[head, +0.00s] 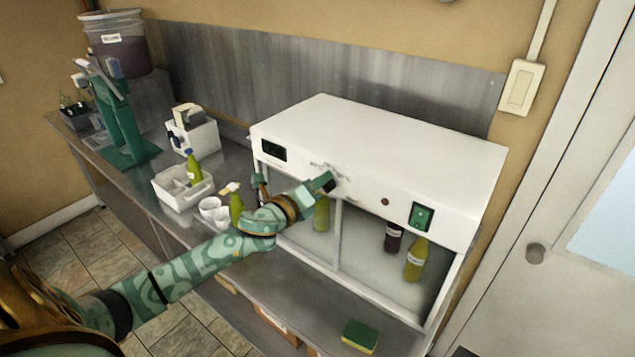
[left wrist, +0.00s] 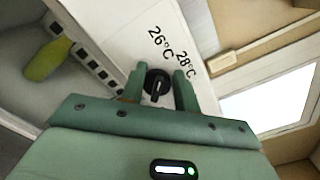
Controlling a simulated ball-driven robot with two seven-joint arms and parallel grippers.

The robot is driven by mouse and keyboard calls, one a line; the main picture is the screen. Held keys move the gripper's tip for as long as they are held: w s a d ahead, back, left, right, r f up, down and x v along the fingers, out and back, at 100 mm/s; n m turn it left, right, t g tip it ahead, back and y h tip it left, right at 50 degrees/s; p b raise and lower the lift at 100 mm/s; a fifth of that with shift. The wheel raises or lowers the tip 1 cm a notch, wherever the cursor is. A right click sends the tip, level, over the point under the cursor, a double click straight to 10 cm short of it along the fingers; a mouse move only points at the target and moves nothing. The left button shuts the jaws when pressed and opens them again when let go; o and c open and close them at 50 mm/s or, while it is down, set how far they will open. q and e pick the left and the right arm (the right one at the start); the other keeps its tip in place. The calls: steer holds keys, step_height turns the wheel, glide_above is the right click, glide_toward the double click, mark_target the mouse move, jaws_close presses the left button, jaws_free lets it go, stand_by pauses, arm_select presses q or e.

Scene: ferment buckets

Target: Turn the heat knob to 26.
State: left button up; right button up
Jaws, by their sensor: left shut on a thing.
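The heat knob (left wrist: 156,84) is a dark round knob on the white front of the heated cabinet (head: 440,150). In the left wrist view, the labels 26°C and 28°C are printed on the panel beyond it. My left gripper (left wrist: 159,78) has one finger on each side of the knob and is shut on it. In the head view my left gripper (head: 328,182) is at the cabinet's upper front panel and hides the knob. I cannot read clearly which label the knob points to. My right gripper is in neither view.
The cabinet front has a dark display (head: 273,150) and a green switch (head: 421,216). Bottles (head: 415,260) stand inside the cabinet. A white caddy (head: 182,190) and cups (head: 214,211) stand left of it. A sponge (head: 360,336) lies on the bench in front.

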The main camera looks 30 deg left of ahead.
arm_select(q)
steer(key=shift+f, duration=0.15)
steer(key=o, duration=0.9)
steer(key=shift+o, duration=0.2)
steer(key=shift+s, duration=0.1)
steer(key=s+a+b, duration=0.1)
steer(key=s+b, duration=0.1)
steer(key=s, duration=1.4)
steer(key=shift+b, duration=0.3)
steer(key=shift+a, duration=0.1)
